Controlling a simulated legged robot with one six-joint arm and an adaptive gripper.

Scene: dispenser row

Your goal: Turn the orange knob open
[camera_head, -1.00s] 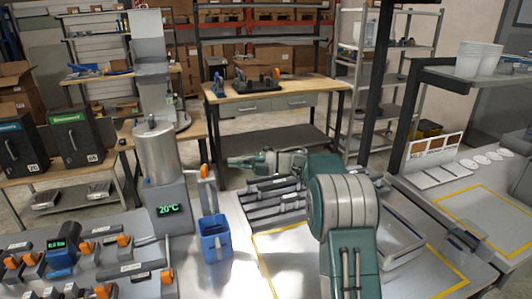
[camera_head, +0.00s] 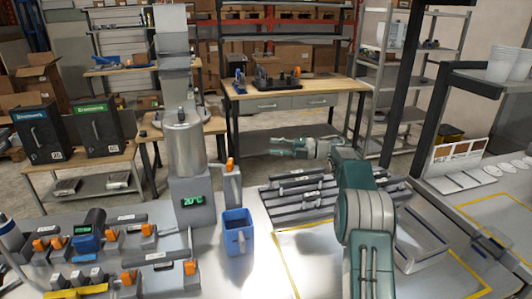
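Several orange knobs show, and I cannot tell which one the task means. One orange knob (camera_head: 230,164) is on the upright grey post to the right of the metal dispenser (camera_head: 185,150), which has a green "20°C" display. Other orange knobs sit on small grey valve blocks at the lower left, among them a knob (camera_head: 148,230), a second knob (camera_head: 190,267) and a third knob (camera_head: 41,245). My gripper (camera_head: 278,147) is held up beyond the bench, pointing left, right of the dispenser and apart from every knob. Its fingers are too small to read.
A blue container (camera_head: 237,233) stands right of the dispenser, below the post. A dark slotted rack (camera_head: 300,190) lies behind a yellow-outlined area on the bench. Two black boxes (camera_head: 40,132) stand on a side table. A wooden workbench (camera_head: 290,90) is behind.

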